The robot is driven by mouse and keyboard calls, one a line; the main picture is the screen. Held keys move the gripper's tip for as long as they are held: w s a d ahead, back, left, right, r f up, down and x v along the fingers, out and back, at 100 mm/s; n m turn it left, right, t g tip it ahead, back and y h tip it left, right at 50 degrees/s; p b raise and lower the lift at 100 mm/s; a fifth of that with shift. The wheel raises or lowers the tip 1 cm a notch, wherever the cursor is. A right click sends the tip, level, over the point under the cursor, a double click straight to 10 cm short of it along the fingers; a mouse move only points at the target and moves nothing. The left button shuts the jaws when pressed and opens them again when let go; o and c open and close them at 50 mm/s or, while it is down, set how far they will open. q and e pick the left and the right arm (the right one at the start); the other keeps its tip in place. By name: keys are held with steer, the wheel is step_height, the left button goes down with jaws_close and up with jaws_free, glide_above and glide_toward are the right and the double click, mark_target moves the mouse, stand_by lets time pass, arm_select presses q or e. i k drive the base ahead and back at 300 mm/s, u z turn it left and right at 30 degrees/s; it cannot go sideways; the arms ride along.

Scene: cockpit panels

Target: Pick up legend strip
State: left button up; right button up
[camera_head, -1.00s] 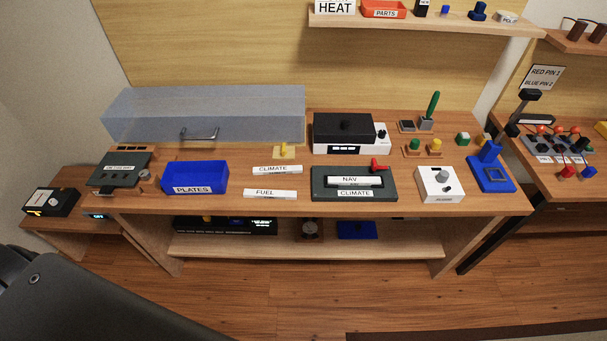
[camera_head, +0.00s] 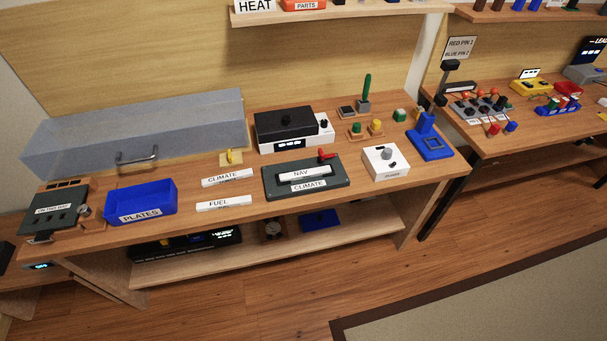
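Two white legend strips lie on the wooden workbench (camera_head: 225,221). One is labelled CLIMATE (camera_head: 228,178). The other is labelled FUEL (camera_head: 224,204) and lies in front of it, nearer the bench's front edge. A third white strip labelled NAV (camera_head: 304,173) sits on the dark panel (camera_head: 334,184), which has a CLIMATE label below the strip and a red lever (camera_head: 328,155) at its upper right. Neither of my grippers shows in the head view.
A blue PLATES bin (camera_head: 140,203) stands left of the strips. A translucent cover with a handle (camera_head: 137,135) is behind it. A white box with a knob (camera_head: 385,162) is right of the panel. Open floor (camera_head: 270,285) lies in front of the bench.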

mark_target(311, 173)
steer(key=z, duration=0.55)
steer(key=k, duration=0.65)
steer(key=z, duration=0.65)
steer(key=i, duration=1.55)
steer(key=u, duration=1.4)
steer(key=i, duration=0.45)
steer(key=u, duration=0.35)
